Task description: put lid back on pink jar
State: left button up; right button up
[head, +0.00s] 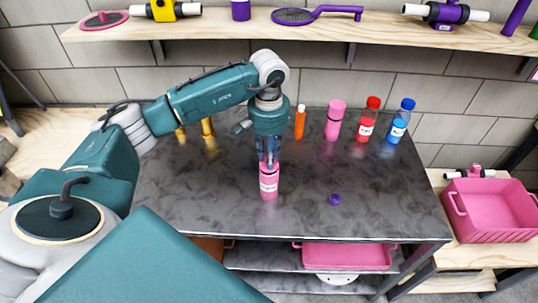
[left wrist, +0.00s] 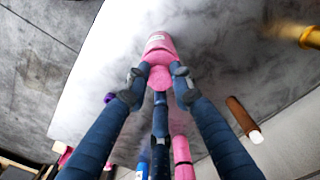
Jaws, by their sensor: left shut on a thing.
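The pink jar (head: 268,186) with a white label stands upright on the dark metal table, near the middle. My left gripper (head: 267,160) points down right above it, with its fingertips at the jar's top. In the left wrist view, the fingers (left wrist: 159,84) are shut on a small pink lid (left wrist: 160,77). The pink jar (left wrist: 158,45) shows just beyond the lid. The lid is at the jar's mouth, but I cannot tell whether it is seated or held slightly above. My right gripper is not in view.
Behind stand an orange bottle (head: 300,122), a pink bottle (head: 335,120), a red bottle (head: 368,120) and a blue bottle (head: 400,122). A purple cap (head: 335,199) lies right of the jar. A pink crate (head: 492,218) stands at the right. The front right tabletop is clear.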

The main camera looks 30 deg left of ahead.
pick_arm(q)
jog(key=shift+b, duration=0.35)
dwell(0.4)
dwell(0.3)
jog(key=o, duration=1.5)
jog(key=shift+r, duration=0.1)
jog(key=shift+r+p, duration=1.7)
jog(key=shift+r, duration=1.7)
grip_shut()
